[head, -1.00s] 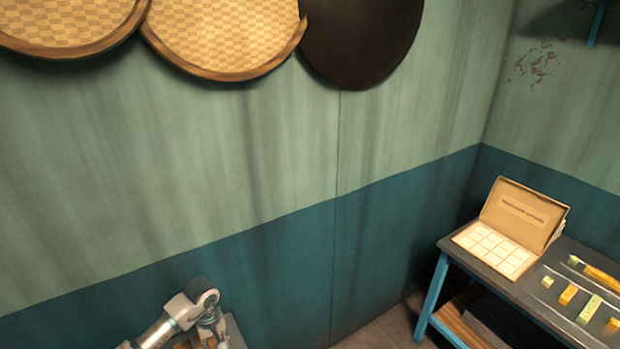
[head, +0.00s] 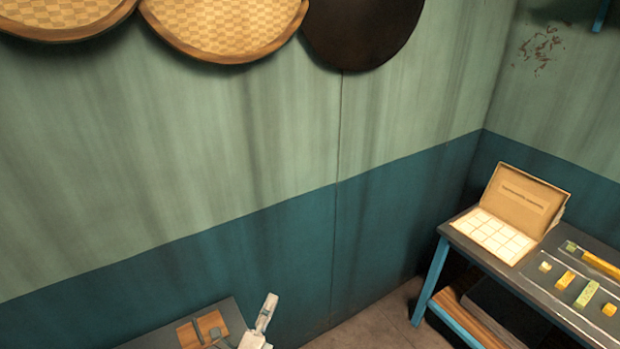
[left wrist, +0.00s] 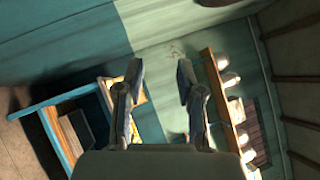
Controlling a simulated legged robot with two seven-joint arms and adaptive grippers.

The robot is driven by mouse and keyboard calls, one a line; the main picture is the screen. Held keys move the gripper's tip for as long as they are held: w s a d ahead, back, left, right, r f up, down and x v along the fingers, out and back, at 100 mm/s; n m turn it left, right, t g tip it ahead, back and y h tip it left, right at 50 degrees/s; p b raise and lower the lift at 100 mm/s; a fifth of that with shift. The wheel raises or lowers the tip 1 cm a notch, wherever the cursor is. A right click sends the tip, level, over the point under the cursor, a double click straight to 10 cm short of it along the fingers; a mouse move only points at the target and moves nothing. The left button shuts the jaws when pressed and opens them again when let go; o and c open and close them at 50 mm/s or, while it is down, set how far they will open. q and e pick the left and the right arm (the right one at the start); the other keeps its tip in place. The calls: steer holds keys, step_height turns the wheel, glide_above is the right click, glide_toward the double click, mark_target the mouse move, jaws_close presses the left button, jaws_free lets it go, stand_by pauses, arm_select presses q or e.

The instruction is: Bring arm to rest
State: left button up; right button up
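In the left wrist view, my left gripper (left wrist: 160,80) has its two fingers apart with nothing between them. Behind the fingers are the two-tone wall and a blue-legged table, both away from the gripper. In the head view only a pale grey piece, which looks like part of my left arm, shows at the bottom edge, in front of a dark table (head: 157,339). The fingers cannot be made out there. My right gripper is in neither view.
A wooden board (head: 202,329) lies on the dark table. At right, a blue-legged table (head: 470,250) holds an open cardboard box (head: 520,203) and several yellow and green blocks. Round panels (head: 362,30) hang high on the wall. Floor (head: 390,318) shows between the tables.

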arm_select(q)
steer(key=s+a+f+n+g+y, duration=0.4)
steer(key=a+f+n, duration=0.2)
steer(key=f+n, duration=0.2)
steer(key=s+a+f+n+g+y, duration=0.35)
steer(key=a+f+n+y, duration=0.2)
steer(key=f+n, duration=0.3)
steer(key=s+f+n+g+h, duration=0.1)
steer(key=s+f+n+g, duration=0.3)
steer(key=s, duration=0.6)
steer(key=s+f+n+g+h, duration=0.1)
steer(key=s+f+n+g, duration=0.2)
steer(key=s+f+g, duration=0.5)
steer(key=s+a+f+t+b, duration=0.1)
steer(key=s+f+b, duration=0.15)
steer(key=f, duration=1.35)
steer(key=s+f+t+b, duration=0.15)
steer(key=f+b, duration=0.25)
steer(key=f, duration=1.2)
steer(key=s+a+f+g+b, duration=0.1)
steer(key=s+a+f+b, duration=0.2)
steer(key=s+f, duration=1.4)
steer(key=shift+s+f+g, duration=0.4)
steer(key=shift+f, duration=0.25)
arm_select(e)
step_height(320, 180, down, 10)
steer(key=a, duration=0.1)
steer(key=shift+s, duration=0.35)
